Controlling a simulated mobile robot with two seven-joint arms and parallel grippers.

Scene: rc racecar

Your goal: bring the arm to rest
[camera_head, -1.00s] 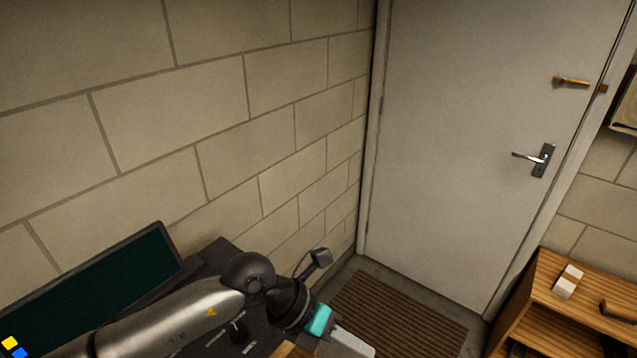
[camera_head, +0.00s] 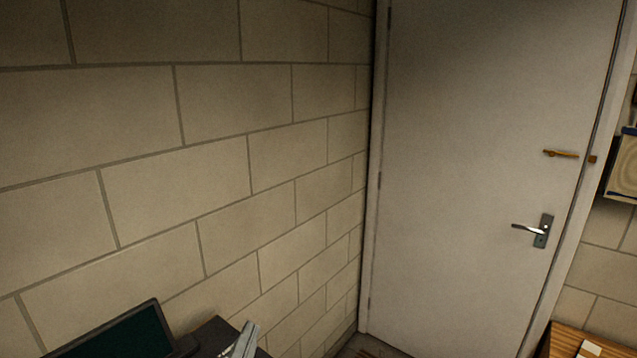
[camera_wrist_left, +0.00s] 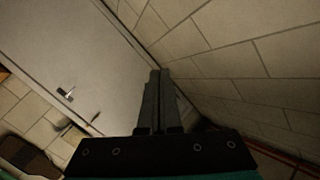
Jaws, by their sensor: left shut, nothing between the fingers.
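My left gripper (camera_head: 243,341) shows at the bottom edge of the head view, its fingers pointing up in front of the block wall and the dark desk. The rest of the left arm is below the frame. In the left wrist view the two dark fingers (camera_wrist_left: 155,98) lie side by side, shut with nothing between them. They point toward the corner between the door and the wall. My right gripper is in neither view.
A block wall (camera_head: 120,110) fills the left. A closed grey door (camera_head: 470,150) with a metal handle (camera_head: 533,230) stands at the right. A dark monitor (camera_head: 120,335) is at the bottom left. A wooden shelf unit (camera_head: 565,342) shows at the bottom right.

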